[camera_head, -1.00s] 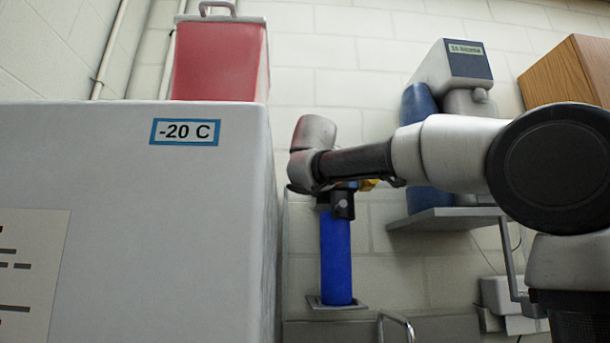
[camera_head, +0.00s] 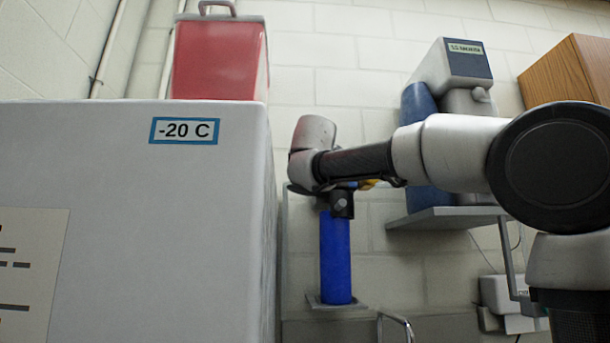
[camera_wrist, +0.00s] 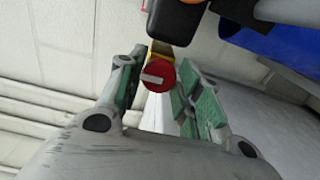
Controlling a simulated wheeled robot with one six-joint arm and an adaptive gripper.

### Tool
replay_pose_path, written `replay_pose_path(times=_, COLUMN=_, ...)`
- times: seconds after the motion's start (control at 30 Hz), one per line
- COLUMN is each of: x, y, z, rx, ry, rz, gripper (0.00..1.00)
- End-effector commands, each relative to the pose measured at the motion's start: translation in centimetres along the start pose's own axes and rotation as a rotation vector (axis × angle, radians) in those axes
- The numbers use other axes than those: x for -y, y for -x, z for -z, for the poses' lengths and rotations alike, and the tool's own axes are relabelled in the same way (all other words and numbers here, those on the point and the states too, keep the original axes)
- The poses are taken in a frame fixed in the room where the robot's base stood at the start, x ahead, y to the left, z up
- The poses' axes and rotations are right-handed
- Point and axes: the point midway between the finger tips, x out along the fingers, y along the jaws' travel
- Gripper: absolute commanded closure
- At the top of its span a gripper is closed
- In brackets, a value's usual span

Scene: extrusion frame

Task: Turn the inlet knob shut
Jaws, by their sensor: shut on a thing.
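The inlet knob (camera_wrist: 159,76) is red and round with a pale grey bar across its face. It shows in the wrist view between the two green-padded fingers of my gripper (camera_wrist: 156,84). My gripper is shut on the knob, and the fingers stand on its left and right sides. The bar looks nearly level, tilted slightly. A yellow part (camera_wrist: 160,48) sits just behind the knob; a bit of yellow also shows under my arm in the head view (camera_head: 368,184). In the head view my arm hides the knob and fingers.
A blue cylinder (camera_head: 335,260) with a black top fitting (camera_head: 341,204) stands upright on a small ledge below my wrist. A grey shelf (camera_head: 450,217) is at right.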

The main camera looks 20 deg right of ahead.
Motion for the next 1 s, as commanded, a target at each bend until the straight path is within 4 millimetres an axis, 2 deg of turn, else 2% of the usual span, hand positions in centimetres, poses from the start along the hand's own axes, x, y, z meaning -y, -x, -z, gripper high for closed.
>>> replay_pose_path(times=0.53, x=0.09, y=-0.03, z=-0.06, rx=0.002, ry=-0.027, rz=0.002, gripper=0.89)
replay_pose_path(times=0.57, x=0.10, y=-0.03, z=-0.06, rx=0.002, ry=-0.027, rz=0.002, gripper=0.64)
replay_pose_path(times=0.67, x=0.09, y=-0.03, z=-0.05, rx=0.002, ry=-0.027, rz=0.002, gripper=0.45)
replay_pose_path(times=1.0, x=0.02, y=0.17, z=0.00, rx=0.000, ry=-0.026, rz=0.000, gripper=0.45)
